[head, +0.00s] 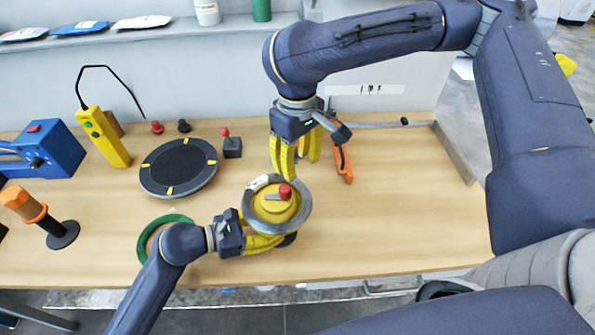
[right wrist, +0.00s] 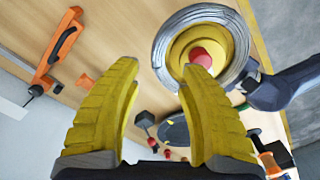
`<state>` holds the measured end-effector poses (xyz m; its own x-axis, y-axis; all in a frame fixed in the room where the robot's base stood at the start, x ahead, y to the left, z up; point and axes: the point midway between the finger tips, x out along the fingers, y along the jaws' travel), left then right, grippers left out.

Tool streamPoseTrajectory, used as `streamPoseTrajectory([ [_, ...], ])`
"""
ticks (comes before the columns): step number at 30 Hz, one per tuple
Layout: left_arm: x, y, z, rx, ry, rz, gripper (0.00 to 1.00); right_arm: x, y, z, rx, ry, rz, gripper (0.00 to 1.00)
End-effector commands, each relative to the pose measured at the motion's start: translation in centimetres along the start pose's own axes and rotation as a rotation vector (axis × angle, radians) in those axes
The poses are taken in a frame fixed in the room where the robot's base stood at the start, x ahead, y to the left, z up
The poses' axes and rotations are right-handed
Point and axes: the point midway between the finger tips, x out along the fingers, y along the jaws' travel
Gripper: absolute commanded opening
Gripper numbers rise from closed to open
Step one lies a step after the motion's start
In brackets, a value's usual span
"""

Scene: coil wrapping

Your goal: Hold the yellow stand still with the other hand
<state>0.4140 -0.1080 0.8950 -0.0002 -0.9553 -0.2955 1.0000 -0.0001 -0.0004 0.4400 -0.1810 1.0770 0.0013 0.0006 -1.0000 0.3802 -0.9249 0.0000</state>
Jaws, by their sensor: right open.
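The yellow stand (head: 273,209) with a red knob on top is near the table's front middle. A grey coil (head: 303,212) lies around it like a ring. Both show in the right wrist view, where the stand (right wrist: 228,50) sits inside the coil (right wrist: 243,62). My left gripper (head: 268,241) is low at the stand's left and front side; the coil partly hides its fingers, so its grip is unclear. My right gripper (head: 296,171) is open and empty, pointing down just behind the stand. Its yellow fingers (right wrist: 160,100) are apart in the right wrist view.
An orange tool (head: 344,163) lies right of my right gripper. A black round plate (head: 178,166), a small red-knobbed switch (head: 232,146) and a green ring (head: 150,232) are to the left. The table's right side is clear.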

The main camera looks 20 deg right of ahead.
Motion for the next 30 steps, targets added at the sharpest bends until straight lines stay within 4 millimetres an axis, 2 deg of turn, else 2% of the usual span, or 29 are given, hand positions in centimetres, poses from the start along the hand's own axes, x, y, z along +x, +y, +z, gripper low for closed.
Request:
streamPoseTrajectory([
  [6, -0.1, 0.0, -0.3, -0.002, 0.006, 0.001, 0.14, -3.2, 0.1, -0.1, 0.0, 0.005, 0.003, 0.41],
  [13, -0.1, 0.0, -0.3, -0.002, 0.006, 0.001, 0.14, -5.4, 0.1, -0.1, 0.002, 0.004, 0.003, 0.41],
  [19, -0.1, 0.1, -0.3, -0.002, 0.006, 0.001, 0.14, -6.3, 0.1, -0.1, 0.001, 0.003, 0.002, 0.41],
  [30, -0.1, 0.1, -0.3, -0.001, 0.005, 0.002, 0.14, -6.4, 0.1, 0.0, 0.001, 0.003, 0.002, 0.41],
])
